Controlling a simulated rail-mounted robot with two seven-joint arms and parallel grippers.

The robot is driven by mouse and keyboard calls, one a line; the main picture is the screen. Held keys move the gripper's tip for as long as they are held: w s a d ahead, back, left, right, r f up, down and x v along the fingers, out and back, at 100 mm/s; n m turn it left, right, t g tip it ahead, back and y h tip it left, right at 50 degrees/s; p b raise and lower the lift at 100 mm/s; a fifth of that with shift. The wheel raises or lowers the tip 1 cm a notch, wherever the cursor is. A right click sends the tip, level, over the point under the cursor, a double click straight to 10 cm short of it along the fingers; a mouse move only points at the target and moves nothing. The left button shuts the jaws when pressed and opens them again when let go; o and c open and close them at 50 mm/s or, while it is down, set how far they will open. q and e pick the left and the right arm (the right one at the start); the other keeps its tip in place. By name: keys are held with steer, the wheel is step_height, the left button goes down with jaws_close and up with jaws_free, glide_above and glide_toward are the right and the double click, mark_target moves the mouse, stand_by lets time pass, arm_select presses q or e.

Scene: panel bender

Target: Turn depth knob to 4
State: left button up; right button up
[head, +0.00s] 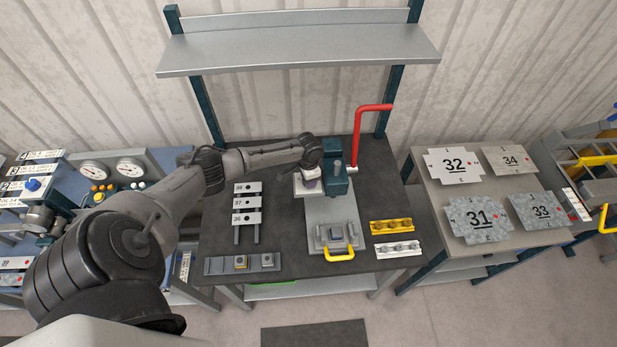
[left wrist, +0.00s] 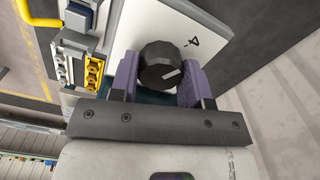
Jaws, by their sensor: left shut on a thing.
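The depth knob (left wrist: 160,66) is a black faceted knob with a white pointer line, in front of a white dial plate (left wrist: 150,25). A printed 4 with a tick shows on the plate, up and right of the knob. The pointer line slants right and slightly up, lower than the direction of the 4. My left gripper (left wrist: 158,82) is shut on the knob, one purple pad on each side. In the head view my left gripper (head: 310,182) is at the bender (head: 336,180), where the knob is hidden. My right gripper is not in view.
The bender's red lever (head: 357,130) stands at its right. A yellow rack (head: 391,226) and a white rack (head: 398,249) lie on the dark table (head: 285,215). Numbered panels (head: 478,218) lie on the right table. A shelf (head: 300,53) hangs above the back.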

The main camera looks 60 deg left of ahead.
arm_select(q)
steer(key=shift+r, duration=0.1)
steer(key=o, duration=0.9)
step_height(320, 180, up, 14)
steer(key=shift+f+b, duration=0.15)
steer(key=shift+b, duration=0.95)
